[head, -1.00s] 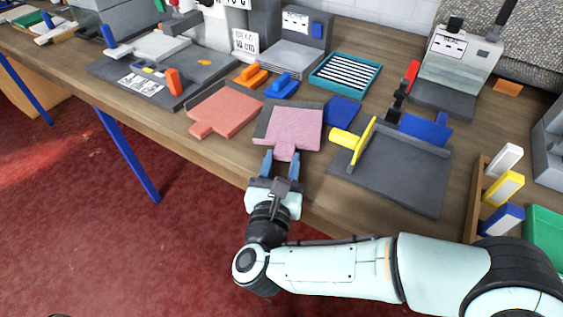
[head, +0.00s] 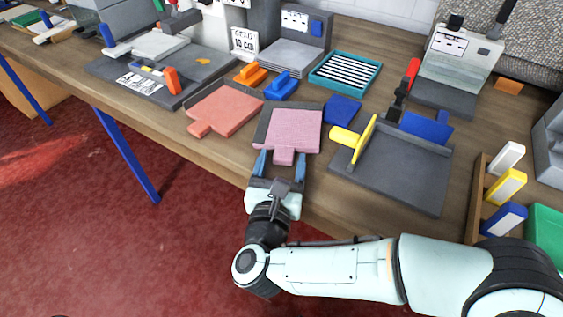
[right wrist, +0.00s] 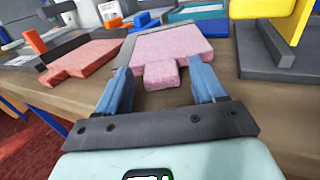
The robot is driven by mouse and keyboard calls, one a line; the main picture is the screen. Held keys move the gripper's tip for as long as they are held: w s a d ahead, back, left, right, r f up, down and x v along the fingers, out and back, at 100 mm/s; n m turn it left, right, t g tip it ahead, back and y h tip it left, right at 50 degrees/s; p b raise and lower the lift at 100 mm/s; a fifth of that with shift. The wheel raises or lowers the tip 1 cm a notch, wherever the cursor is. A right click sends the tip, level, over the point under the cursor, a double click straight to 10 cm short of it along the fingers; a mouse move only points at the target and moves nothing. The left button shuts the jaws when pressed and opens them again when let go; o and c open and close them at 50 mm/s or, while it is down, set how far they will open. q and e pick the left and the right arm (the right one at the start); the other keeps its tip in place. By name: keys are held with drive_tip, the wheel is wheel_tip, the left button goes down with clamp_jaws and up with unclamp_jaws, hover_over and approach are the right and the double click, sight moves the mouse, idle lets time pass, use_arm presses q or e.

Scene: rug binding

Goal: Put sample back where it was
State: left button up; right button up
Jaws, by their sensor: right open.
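A pink sample (head: 293,130) with a short tab lies on a dark grey tray (head: 263,122) at the table's front edge. My right gripper (head: 282,165) is open, with its blue fingers on either side of the tab and apart from it. In the right wrist view the pink sample (right wrist: 167,50) lies just ahead of the open fingers (right wrist: 160,85), its tab between the tips. A salmon-red sample (head: 224,110) with a similar tab lies on another dark tray to the left. My left gripper is not in view.
Orange (head: 251,75) and blue (head: 282,87) blocks stand behind the samples. A teal striped tray (head: 345,73) is farther back. A dark board with a yellow-handled fixture (head: 362,140) lies to the right. A wooden rack (head: 476,205) holds white, yellow and blue pieces. Bare wood shows along the front edge.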

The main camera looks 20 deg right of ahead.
drive_tip(key=shift+r+p, duration=0.8)
drive_tip(key=shift+p, duration=0.35)
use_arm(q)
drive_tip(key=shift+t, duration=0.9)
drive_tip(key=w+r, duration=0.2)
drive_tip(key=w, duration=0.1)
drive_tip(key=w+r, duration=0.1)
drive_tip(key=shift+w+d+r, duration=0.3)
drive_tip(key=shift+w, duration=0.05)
use_arm(e)
drive_tip(key=v, duration=1.2)
drive_tip(key=shift+f, duration=0.2)
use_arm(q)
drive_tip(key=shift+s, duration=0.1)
